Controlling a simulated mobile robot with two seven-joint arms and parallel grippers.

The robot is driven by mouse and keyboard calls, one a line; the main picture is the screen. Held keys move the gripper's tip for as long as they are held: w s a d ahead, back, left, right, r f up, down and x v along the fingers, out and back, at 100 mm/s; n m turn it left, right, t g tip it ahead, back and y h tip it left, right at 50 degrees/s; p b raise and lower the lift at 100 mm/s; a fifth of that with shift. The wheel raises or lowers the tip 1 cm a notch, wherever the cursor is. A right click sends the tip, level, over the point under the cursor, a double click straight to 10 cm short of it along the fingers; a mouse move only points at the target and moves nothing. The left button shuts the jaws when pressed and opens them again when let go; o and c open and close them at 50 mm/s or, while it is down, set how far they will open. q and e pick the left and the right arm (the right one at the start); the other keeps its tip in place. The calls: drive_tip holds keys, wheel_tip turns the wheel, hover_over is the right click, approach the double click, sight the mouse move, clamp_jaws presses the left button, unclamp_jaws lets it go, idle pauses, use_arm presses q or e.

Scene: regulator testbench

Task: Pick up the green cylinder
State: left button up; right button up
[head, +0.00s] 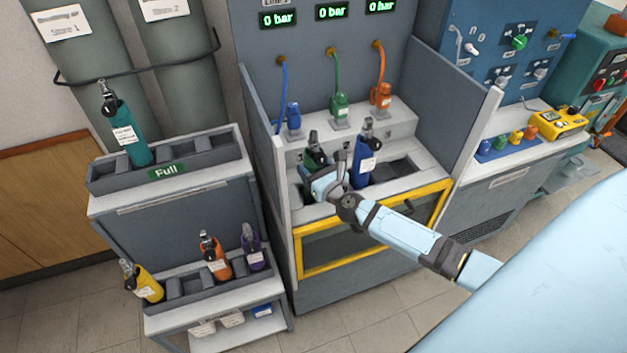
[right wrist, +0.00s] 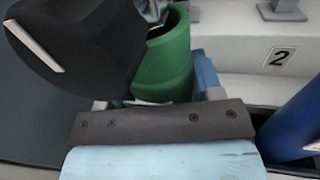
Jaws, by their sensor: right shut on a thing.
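The green cylinder (head: 313,158) stands in the left part of the testbench's lower bay, mostly hidden behind my right gripper in the head view. In the right wrist view the green cylinder (right wrist: 165,68) shows large and close, between the light blue fingers. My right gripper (head: 319,180) is shut on the green cylinder. A dark part covers the cylinder's upper left in the wrist view. I cannot tell whether its base is clear of the bay. My left gripper is not in view.
A blue cylinder (head: 362,172) stands close on the right. The bench's side panels (head: 262,135) rise on both sides, and a yellow-framed door (head: 310,268) is below. A rack (head: 228,172) at left holds a teal cylinder (head: 137,147); its lower shelf holds yellow, orange and purple ones.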

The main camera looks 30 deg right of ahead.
sight(314, 132)
drive_tip(key=shift+r, duration=0.2)
wheel_tip(314, 132, up, 12)
drive_tip(key=p, duration=0.7)
drive_tip(key=shift+r, duration=0.1)
wheel_tip(314, 132, up, 6)
drive_tip(key=shift+r+p, duration=0.25)
drive_tip(key=shift+p, duration=0.8)
drive_tip(key=shift+r, duration=0.5)
